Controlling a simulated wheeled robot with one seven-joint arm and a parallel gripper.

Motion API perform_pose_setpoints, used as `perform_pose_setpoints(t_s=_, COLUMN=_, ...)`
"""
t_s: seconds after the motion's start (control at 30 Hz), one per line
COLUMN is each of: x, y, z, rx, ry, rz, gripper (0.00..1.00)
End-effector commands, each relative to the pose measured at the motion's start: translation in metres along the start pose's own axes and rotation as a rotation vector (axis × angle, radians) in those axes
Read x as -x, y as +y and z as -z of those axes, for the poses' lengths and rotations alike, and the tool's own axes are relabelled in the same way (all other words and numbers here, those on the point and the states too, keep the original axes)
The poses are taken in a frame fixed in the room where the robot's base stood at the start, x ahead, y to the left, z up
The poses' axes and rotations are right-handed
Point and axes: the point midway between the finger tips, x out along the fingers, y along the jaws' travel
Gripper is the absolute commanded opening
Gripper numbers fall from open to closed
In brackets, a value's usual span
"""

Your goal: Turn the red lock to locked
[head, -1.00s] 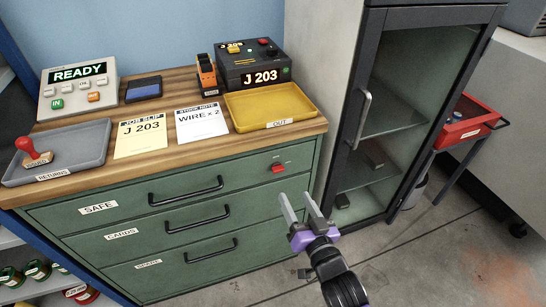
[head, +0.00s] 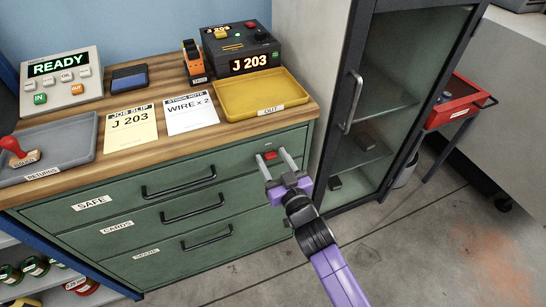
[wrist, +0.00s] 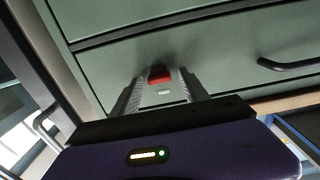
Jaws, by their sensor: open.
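The red lock (head: 270,155) is a small red piece on the upper right front of the green cabinet's top drawer, marked SAFE (head: 92,203). It also shows in the wrist view (wrist: 160,75), between my fingers. My gripper (head: 273,166) is open, with one finger on either side of the lock in the picture. Whether the fingers touch it, or how far they stand from it, I cannot tell. A small pale label (wrist: 163,92) shows by the lock in the wrist view.
A dark handle (head: 180,182) runs across the top drawer, left of the lock. A yellow OUT tray (head: 262,108) stands on the worktop above. A glass-door cabinet with an upright handle (head: 352,100) stands close on the right. Floor in front is open.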

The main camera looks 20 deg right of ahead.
Motion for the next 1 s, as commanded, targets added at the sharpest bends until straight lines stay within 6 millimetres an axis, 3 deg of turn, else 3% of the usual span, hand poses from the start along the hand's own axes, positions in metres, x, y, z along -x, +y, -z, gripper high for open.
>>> perform_pose_setpoints(t_s=0.27, x=-0.0011, y=0.0000, z=-0.0008, rx=-0.001, ry=-0.001, rz=0.000, gripper=0.51)
perform_pose_setpoints(t_s=0.53, x=-0.0009, y=0.0000, z=-0.0007, rx=-0.001, ry=-0.001, rz=0.000, gripper=0.00)
perform_pose_setpoints(t_s=1.0, x=-0.0008, y=-0.0001, z=-0.0007, rx=-0.001, ry=-0.001, rz=0.000, gripper=0.00)
